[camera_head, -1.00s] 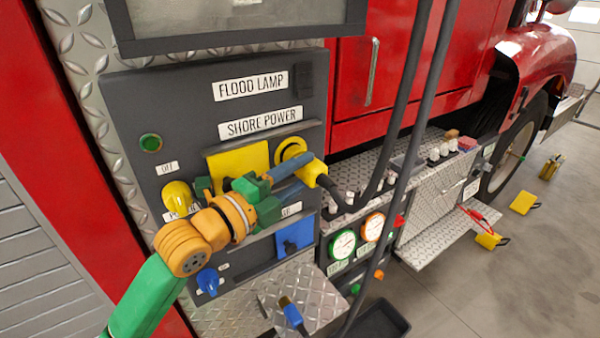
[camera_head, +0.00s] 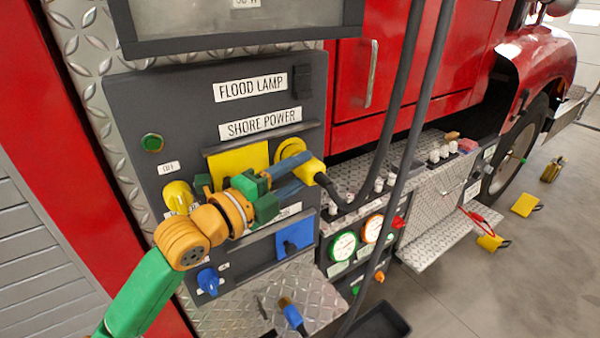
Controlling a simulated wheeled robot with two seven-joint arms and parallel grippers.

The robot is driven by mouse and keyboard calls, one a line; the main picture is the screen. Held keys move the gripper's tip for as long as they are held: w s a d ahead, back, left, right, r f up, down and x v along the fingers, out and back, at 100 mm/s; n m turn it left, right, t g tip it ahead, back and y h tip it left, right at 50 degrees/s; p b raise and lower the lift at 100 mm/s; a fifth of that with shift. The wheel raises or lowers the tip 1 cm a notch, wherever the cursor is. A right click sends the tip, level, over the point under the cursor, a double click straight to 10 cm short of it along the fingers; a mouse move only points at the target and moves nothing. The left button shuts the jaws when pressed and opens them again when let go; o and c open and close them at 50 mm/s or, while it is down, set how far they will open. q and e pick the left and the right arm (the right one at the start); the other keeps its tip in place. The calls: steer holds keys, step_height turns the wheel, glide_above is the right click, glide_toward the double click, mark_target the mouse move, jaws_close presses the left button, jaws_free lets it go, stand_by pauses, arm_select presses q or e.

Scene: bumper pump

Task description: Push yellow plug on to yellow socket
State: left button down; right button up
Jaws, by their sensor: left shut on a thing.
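The yellow plug (camera_head: 309,169) is on a thick black cable, at the right edge of the grey panel. My left gripper (camera_head: 294,174) comes in from the left and is shut on the plug. The yellow socket (camera_head: 291,146) is a round yellow ring on the panel under the SHORE POWER label, just up and left of the plug. The plug's front end overlaps the socket's lower right rim in this view. I cannot tell whether they touch. The yellow flap (camera_head: 240,160) stands left of the socket. My right gripper is not in view.
Below are a blue socket (camera_head: 294,238) and a blue plug (camera_head: 291,314) over the diamond-plate step (camera_head: 315,290). A yellow knob (camera_head: 179,195) sits left of my wrist. Black hoses (camera_head: 408,110) hang right of the plug. Gauges (camera_head: 343,245) are at lower right.

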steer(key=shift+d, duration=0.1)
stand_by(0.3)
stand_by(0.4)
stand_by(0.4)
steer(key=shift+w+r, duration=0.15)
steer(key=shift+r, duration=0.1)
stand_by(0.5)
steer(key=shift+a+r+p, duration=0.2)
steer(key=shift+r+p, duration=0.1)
steer(key=shift+p, duration=0.2)
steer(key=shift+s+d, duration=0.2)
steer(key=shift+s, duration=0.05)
stand_by(1.3)
